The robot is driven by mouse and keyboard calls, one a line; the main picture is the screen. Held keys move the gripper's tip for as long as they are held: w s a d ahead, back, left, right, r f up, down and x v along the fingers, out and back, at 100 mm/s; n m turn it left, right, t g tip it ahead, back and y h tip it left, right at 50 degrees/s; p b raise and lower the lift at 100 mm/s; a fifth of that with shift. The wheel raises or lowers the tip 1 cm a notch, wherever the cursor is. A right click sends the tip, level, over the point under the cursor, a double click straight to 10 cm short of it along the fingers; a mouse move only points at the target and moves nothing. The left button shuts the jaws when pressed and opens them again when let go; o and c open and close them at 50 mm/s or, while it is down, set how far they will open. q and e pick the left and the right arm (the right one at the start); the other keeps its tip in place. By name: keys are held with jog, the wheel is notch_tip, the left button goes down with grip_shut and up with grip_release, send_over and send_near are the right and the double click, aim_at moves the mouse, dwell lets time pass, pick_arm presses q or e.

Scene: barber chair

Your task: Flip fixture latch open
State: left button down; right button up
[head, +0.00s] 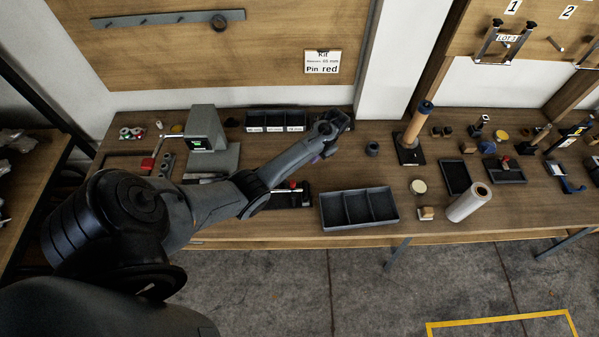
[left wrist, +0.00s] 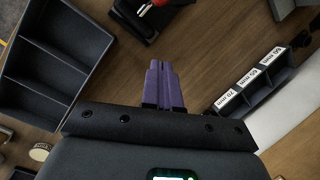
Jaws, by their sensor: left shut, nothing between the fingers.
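The fixture appears to be the black block (head: 296,200) with a red part and a light metal bar, near the front of the bench. My left forearm partly covers it in the head view. In the left wrist view it shows at the top edge as a black block with red and metal parts (left wrist: 150,12), cut off by the frame. I cannot tell how its latch stands. My left gripper (head: 316,159) is above the bench, behind the fixture. Its purple fingers (left wrist: 164,68) are shut and empty, pointing towards the fixture and apart from it. My right gripper is out of view.
A dark three-compartment tray (head: 360,226) stands right of the fixture. A labelled bin row (head: 275,119) stands at the back, also in the left wrist view (left wrist: 262,82). A grey device (head: 205,130) with a green display is to the left. Bare wood lies around the gripper.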

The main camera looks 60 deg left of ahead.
pick_arm(q)
jog(key=shift+w+a+r+n+g+h, duration=0.25)
jog(key=shift+w+a+r+h, duration=0.1)
jog(key=shift+a+r+h, duration=0.25)
jog(key=shift+w+a+r+n+g+h, duration=0.25)
jog(key=shift+w+a+r+h, duration=0.1)
jog(key=shift+a+r+h, duration=0.2)
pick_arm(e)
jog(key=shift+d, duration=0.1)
pick_arm(q)
jog(key=shift+f, duration=0.15)
